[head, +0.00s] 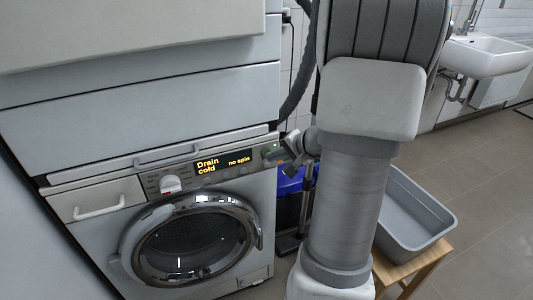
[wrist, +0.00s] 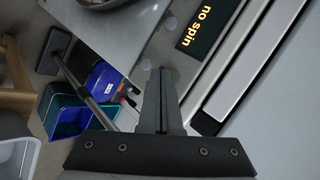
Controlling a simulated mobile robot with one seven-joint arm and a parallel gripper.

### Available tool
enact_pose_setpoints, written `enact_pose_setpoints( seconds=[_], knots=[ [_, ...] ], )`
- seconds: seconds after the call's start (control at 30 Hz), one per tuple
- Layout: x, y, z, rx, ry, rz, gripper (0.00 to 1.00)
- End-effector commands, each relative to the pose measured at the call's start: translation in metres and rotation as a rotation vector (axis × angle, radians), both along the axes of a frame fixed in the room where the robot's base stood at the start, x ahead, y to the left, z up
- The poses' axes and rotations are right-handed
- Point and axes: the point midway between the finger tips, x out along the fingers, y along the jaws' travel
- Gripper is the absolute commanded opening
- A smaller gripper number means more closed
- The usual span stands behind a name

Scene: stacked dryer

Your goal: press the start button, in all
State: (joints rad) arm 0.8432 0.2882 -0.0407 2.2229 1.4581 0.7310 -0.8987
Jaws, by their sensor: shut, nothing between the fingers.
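The washing machine (head: 255,195) stands on the left, its control panel facing me. Its lit display (head: 222,163) reads "Drain cold" and "no spin"; the "no spin" part of the display (wrist: 196,28) also shows in the wrist view. A greenish button (head: 269,153), seemingly the start button, is at the panel's right end. My gripper (head: 281,153) is shut and empty, with its tips at this right end of the panel. In the wrist view my gripper (wrist: 163,72) partly covers the greenish spot (wrist: 175,76). I cannot tell whether the tips touch it.
A blue-lidded bin (head: 290,182) stands right of the machine. A grey tub (head: 420,236) sits on a wooden stool (head: 430,265). A sink (head: 490,57) is at the back right. Floor at right is clear.

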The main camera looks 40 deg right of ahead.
Motion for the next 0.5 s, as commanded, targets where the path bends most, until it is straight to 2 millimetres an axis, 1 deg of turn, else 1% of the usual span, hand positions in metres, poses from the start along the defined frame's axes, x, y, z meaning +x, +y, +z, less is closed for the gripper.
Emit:
enact_pose_setpoints(
  seconds=[0.17,0.5],
  knots=[
    [-0.0087,0.0014,-0.0012,-0.002,0.0,-0.001,0.0],
    [-0.0109,0.0022,-0.0008,-0.001,0.001,-0.001,0.0]
  ],
)
